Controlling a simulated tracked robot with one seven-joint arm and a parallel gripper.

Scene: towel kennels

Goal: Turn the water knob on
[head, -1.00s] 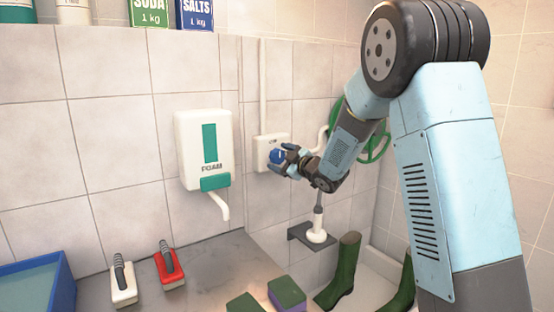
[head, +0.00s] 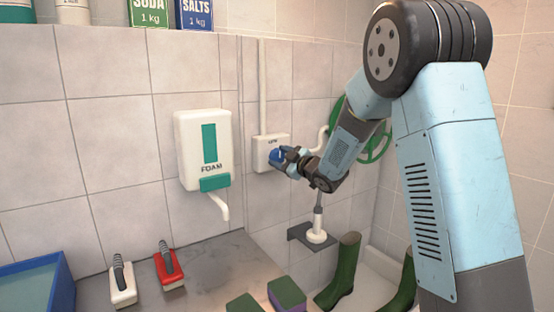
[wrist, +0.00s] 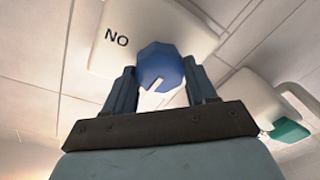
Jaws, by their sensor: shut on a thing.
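The water knob (head: 274,155) is blue and sits on a white wall box (head: 262,141) in the head view. My gripper (head: 281,156) is shut on the knob, with one finger on each side in the wrist view (wrist: 159,78). The white box (wrist: 105,55) shows the letters "NO" beside the knob in that view. My fingers hide part of the knob in the head view.
A white foam dispenser (head: 205,150) hangs left of the box. A green hose reel (head: 378,146) is behind my arm. Red (head: 169,266) and white (head: 122,284) brushes lie on the counter below. Green boots (head: 340,272) stand lower right.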

